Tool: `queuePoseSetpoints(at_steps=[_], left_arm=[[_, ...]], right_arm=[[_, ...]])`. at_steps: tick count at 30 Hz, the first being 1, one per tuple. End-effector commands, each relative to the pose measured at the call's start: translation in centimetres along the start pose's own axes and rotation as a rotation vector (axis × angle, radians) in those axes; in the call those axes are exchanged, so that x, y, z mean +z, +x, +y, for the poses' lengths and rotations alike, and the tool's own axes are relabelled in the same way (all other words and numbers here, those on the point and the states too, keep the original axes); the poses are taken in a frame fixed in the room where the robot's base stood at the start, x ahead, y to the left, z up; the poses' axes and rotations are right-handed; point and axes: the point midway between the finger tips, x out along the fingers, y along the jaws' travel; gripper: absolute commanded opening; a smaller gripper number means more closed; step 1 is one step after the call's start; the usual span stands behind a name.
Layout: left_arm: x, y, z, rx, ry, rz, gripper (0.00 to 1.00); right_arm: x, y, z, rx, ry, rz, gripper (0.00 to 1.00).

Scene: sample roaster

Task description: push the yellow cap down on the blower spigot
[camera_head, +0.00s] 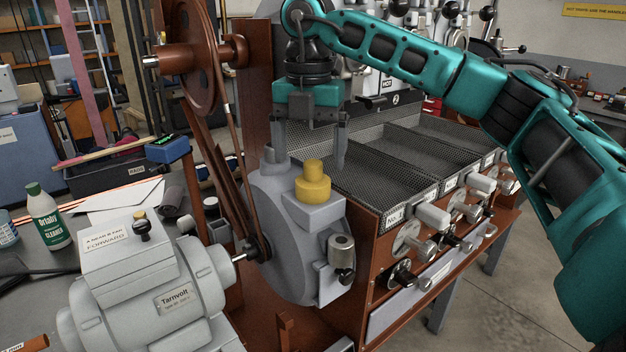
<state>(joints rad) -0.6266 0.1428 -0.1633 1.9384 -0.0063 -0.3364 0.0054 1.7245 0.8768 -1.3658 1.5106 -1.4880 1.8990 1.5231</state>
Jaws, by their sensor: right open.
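The yellow cap (313,185) sits upright on top of the grey blower housing (275,205), on a raised block near its right side. It is a wide disc with a narrower knob on top. The spigot is hidden under the cap, so I cannot tell how far down the cap sits. My right gripper (311,158) points downward just above and behind the cap in the picture. The fingers look apart from the cap. My left gripper is not in view.
A brown flywheel and belt (205,60) stand left of my right gripper. Perforated trays (385,165) with handles and knobs lie to the right. A grey motor (150,285) is at front left. A green-white bottle (48,217) stands on the left bench.

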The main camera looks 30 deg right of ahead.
Motion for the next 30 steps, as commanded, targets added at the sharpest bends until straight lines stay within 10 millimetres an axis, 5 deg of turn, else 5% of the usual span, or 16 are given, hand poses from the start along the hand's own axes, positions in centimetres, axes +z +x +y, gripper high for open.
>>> queuePoseSetpoints(at_steps=[10,20,30], left_arm=[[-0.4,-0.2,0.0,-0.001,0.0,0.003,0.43],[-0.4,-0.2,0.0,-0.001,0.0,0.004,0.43],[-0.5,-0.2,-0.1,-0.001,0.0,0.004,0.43]], right_arm=[[0.2,4.5,-0.5,-0.001,-0.001,0.001,0.91],[0.2,5.3,-0.4,0.001,-0.001,0.0,0.91],[0.2,5.3,-0.4,0.001,-0.001,0.0,0.59]])
